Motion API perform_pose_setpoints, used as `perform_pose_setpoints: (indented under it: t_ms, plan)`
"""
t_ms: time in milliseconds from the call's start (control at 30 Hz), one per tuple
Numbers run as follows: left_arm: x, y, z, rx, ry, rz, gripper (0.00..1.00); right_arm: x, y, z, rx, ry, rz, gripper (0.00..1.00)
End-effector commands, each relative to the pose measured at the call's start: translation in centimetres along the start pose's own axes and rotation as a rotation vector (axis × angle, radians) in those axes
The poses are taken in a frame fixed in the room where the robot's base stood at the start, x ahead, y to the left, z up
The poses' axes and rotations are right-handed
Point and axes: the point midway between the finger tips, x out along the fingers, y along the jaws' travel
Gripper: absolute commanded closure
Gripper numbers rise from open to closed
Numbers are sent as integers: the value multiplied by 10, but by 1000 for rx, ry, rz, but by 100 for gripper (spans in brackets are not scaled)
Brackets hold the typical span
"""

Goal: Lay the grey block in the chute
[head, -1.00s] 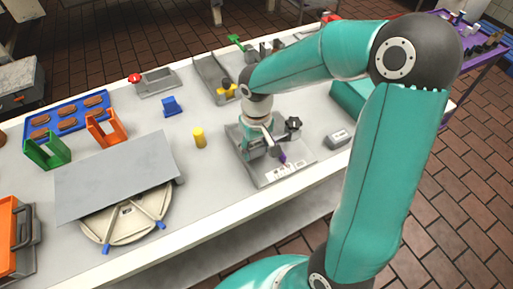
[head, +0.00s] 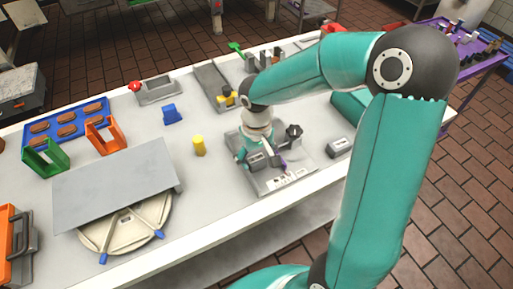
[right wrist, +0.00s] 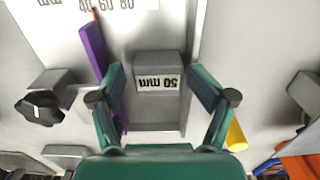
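A grey block labelled 50 mm (right wrist: 158,85) lies between the two fingers of my right gripper (right wrist: 158,88) in the right wrist view. The fingers stand apart with narrow gaps seen beside the block, so the gripper looks open. In the head view the right gripper (head: 254,150) is low over a grey fixture plate (head: 275,188), partly hidden by its own wrist. A labelled grey block (head: 257,160) shows beside it. A purple bar (right wrist: 95,50) lies left of the fingers in the wrist view. I cannot tell for certain which part is the chute. My left gripper is not in view.
A dark knob (head: 293,131) stands on the fixture. Another labelled grey block (head: 340,147) sits to its right. A yellow cylinder (head: 199,146) and a blue block (head: 171,114) stand left of it. A grey trough (head: 212,85) lies behind. A grey sheet (head: 115,182) covers part of a round board.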

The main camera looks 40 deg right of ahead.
Motion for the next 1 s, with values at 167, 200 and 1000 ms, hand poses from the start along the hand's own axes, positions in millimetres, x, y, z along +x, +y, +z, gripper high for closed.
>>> perform_pose_setpoints:
  t_ms: [167, 200, 1000]
  plan:
    - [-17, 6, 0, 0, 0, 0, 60, -18, 0, 0, 1, 2, 0, 24]
    - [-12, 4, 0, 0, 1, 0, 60, -22, 0, -2, 2, 7, 0, 24]
    - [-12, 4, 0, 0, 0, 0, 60, -132, 0, 0, 2, 3, -1, 24]
